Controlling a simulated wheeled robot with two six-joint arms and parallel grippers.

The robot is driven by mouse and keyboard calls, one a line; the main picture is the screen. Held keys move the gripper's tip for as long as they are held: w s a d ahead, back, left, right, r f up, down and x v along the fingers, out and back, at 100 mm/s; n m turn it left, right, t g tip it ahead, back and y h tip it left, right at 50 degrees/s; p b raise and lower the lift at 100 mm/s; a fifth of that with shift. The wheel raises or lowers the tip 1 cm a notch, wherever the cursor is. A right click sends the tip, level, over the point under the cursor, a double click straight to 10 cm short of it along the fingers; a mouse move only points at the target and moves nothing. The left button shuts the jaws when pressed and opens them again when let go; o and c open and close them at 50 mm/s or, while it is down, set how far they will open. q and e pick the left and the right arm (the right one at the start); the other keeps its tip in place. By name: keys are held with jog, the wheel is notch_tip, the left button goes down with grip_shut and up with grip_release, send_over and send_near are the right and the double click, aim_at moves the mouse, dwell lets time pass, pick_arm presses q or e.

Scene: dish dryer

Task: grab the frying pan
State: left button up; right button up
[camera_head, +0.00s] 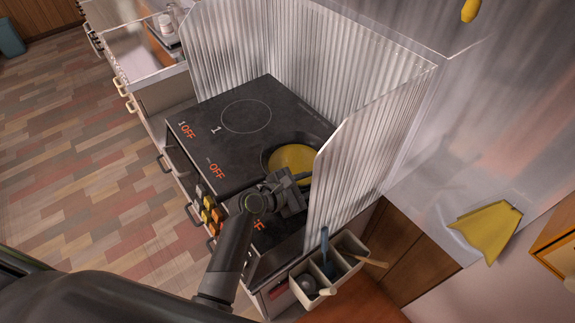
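The frying pan (291,158), round with a yellow inside and a dark rim, sits on the black stovetop (205,160) near the right-hand guard panel. The panel's edge covers its right side. My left gripper (301,184) is over the near edge of the pan. The gripper and wrist cover that part of the pan, and no handle can be made out. Whether the fingers are open or closed on anything is too small to tell. My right gripper is not in view.
Ribbed guard panels (365,130) stand behind and to the right of the stovetop. A utensil caddy (342,283) sits close to its near right corner. A yellow cloth (487,229) lies at the right. The wooden floor (80,170) at left is clear.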

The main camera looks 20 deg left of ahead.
pick_arm(q)
grip_shut()
dwell(0.3)
jog(key=shift+r, duration=0.15)
